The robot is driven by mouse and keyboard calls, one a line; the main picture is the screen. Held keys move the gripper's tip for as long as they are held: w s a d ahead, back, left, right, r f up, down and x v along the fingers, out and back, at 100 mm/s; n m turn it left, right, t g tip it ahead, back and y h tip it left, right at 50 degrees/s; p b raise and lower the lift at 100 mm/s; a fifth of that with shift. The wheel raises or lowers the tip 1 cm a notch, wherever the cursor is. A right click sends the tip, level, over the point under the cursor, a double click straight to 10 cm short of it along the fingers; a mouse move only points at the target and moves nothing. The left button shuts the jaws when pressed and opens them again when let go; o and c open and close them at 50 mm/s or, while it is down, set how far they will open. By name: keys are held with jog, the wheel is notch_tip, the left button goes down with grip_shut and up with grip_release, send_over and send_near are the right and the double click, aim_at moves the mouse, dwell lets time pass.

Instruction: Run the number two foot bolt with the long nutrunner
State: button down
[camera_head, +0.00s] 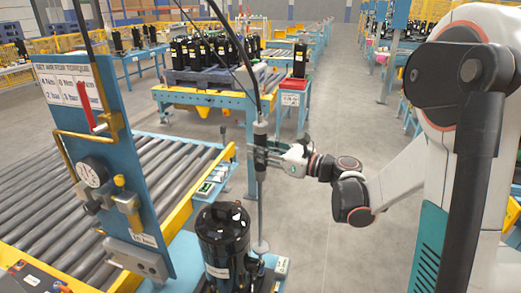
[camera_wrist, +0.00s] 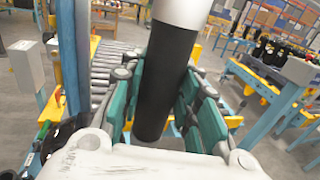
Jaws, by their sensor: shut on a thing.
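The long nutrunner (camera_head: 260,205) hangs upright from a cable in the head view, with a dark grip and a thin grey shaft. My gripper (camera_head: 262,155) is shut on its dark grip from the right. In the wrist view the black grip (camera_wrist: 165,85) sits between the teal finger pads of my gripper (camera_wrist: 160,110). The shaft's lower end, with a pale disc, is just right of the black compressor (camera_head: 222,240). The compressor stands on a blue pallet (camera_head: 282,265). The number two foot bolt cannot be made out, nor whether the tip touches anything.
A blue panel (camera_head: 120,160) with a gauge, a red lever and a sign stands at left, close to the compressor. A roller conveyor (camera_head: 60,215) with yellow rails runs behind it. A blue table with several black compressors stands farther back. Grey floor is open at centre right.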

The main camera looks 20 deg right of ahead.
jog(key=shift+f+b, duration=1.05)
jog(key=shift+f, duration=0.15)
dwell(2.0)
jog(key=shift+r+p, duration=1.8)
jog(key=shift+r, duration=0.8)
jog(key=shift+f, duration=0.1)
